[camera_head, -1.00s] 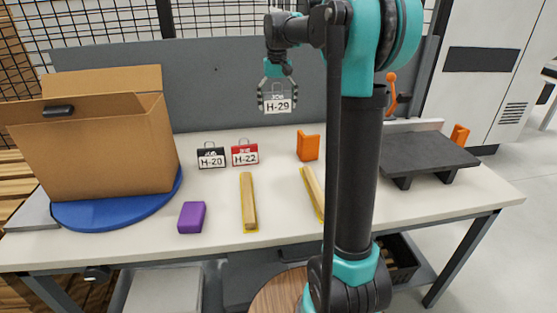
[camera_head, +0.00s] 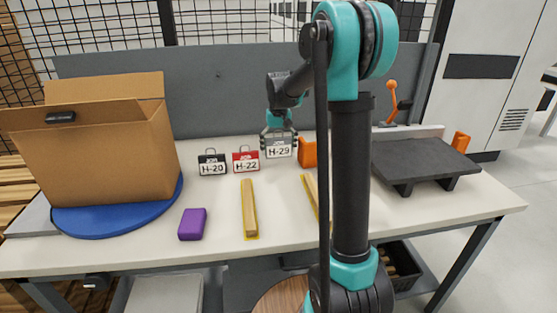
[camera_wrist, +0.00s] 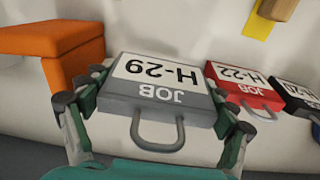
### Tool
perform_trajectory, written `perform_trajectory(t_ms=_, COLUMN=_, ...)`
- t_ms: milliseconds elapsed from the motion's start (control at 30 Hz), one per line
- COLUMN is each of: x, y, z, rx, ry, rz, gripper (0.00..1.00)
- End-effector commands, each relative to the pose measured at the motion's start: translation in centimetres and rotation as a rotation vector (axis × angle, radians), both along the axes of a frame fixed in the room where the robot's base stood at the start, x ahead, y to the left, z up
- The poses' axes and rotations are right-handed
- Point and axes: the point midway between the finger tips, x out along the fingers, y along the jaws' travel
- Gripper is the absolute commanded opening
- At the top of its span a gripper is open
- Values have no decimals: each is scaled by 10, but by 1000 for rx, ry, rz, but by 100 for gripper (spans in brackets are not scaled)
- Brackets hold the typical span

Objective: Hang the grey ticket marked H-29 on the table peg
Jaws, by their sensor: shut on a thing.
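The grey ticket marked H-29 (camera_head: 279,153) is between the fingers of my gripper (camera_head: 279,144), beside the red ticket H-22 (camera_head: 246,160) near the back of the table. In the wrist view, the grey ticket (camera_wrist: 160,92) shows upside down, its loop towards my palm. My gripper (camera_wrist: 158,108) is shut on its two sides. I cannot tell whether its lower edge touches the table. A small dark spot (camera_head: 218,76) shows on the grey back panel; I cannot tell whether it is a peg. No table peg is clearly seen.
A black ticket H-20 (camera_head: 212,163) stands left of the red one. An orange block (camera_head: 309,152) is close on the right. A purple block (camera_head: 192,224), wooden strips (camera_head: 249,208) and a cardboard box (camera_head: 95,150) are also on the white table (camera_head: 150,251).

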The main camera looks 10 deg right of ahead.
Motion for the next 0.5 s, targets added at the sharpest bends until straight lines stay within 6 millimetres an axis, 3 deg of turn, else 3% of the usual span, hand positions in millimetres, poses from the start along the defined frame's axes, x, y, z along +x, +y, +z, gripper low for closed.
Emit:
perform_trajectory(t_ms=333, x=0, y=0, z=-40, rx=0, ry=0, rz=0, gripper=70)
perform_trajectory(t_ms=500, x=0, y=0, z=-47, rx=0, ry=0, rz=0, gripper=70)
